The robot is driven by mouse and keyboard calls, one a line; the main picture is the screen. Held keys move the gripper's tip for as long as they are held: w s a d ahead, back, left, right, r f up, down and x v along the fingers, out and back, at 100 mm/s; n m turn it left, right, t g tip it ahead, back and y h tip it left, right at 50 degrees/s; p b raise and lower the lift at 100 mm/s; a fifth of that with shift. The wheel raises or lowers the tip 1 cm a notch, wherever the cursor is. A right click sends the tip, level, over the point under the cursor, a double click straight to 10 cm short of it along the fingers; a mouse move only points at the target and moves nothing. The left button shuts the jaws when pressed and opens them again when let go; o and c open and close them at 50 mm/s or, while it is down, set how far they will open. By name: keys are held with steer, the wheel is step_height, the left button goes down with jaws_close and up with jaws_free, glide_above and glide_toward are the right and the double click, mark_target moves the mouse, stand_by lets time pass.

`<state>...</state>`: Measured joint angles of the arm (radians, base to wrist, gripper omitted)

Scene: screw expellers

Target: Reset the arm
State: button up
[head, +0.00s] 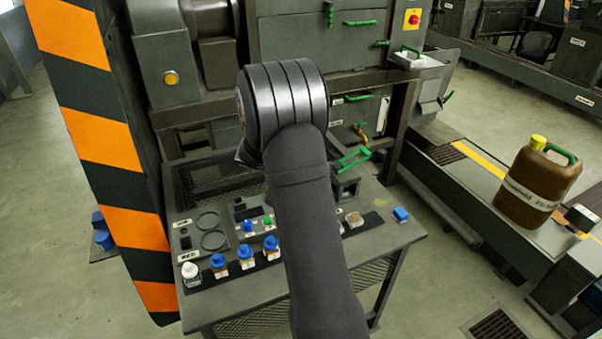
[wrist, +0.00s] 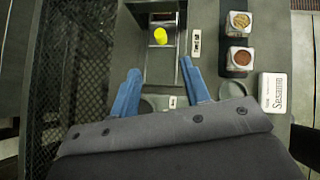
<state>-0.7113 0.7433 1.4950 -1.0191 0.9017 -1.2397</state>
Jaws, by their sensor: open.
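My gripper (wrist: 160,80) shows in the wrist view as two blue fingers. They are spread well apart with nothing between them. Beyond the fingertips, a yellow round thing (wrist: 160,37) sits on a dark metal fixture, apart from the fingers. In the head view my arm rises from the bottom centre and bends over the workbench (head: 385,243). The gripper itself is hidden there behind the arm.
Several blue-capped bottles (head: 245,257) and a white-capped bottle (head: 191,273) line the bench front. A blue cube (head: 401,215) is at right. A striped post (head: 105,145) stands left. A brown jug (head: 538,187) stands right. Two sample cups (wrist: 239,58) and a white box (wrist: 273,92) lie right of my gripper.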

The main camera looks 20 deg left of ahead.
steer(key=x, duration=1.7)
steer(key=shift+d, duration=0.1)
steer(key=shift+f, duration=0.15)
steer(key=shift+s+a, duration=0.25)
steer(key=shift+a, duration=0.15)
